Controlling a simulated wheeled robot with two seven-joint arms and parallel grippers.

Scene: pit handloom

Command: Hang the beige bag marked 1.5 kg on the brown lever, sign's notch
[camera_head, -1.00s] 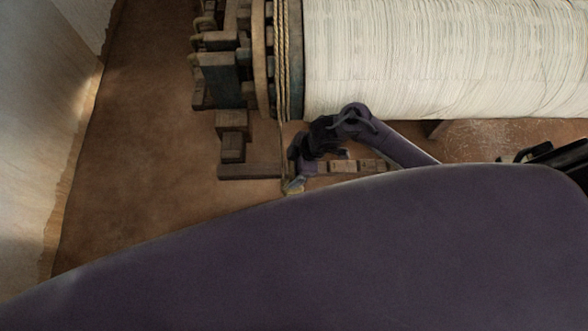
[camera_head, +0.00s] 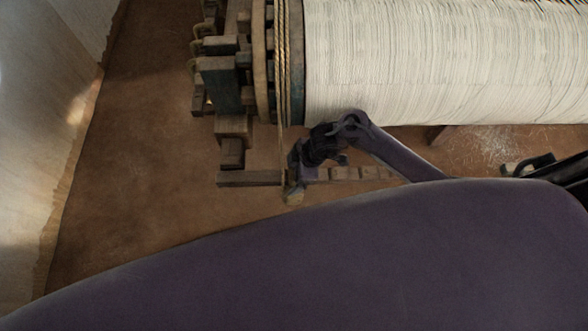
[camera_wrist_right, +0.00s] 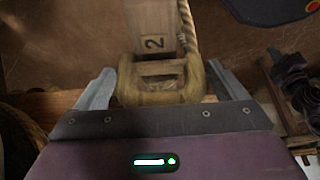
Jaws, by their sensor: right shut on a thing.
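My right gripper (camera_head: 294,180) is at the lever, below the left end of the white roll. In the right wrist view its two fingers (camera_wrist_right: 165,88) are on either side of a beige, strap-like thing, which looks like the bag; no 1.5 kg mark is readable. In the head view a small beige piece (camera_head: 293,196) shows under the gripper. The brown lever (camera_head: 250,179) is a wooden bar with blocks along it, partly hidden by my arm. I cannot tell whether the bag touches a notch.
A twisted rope (camera_head: 284,70) hangs beside the roll of white threads (camera_head: 430,60) and passes close to the gripper. Wooden blocks (camera_head: 222,80) stand left of the roll. The brown floor (camera_head: 140,180) at left is clear. A pale wall (camera_head: 40,150) bounds it.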

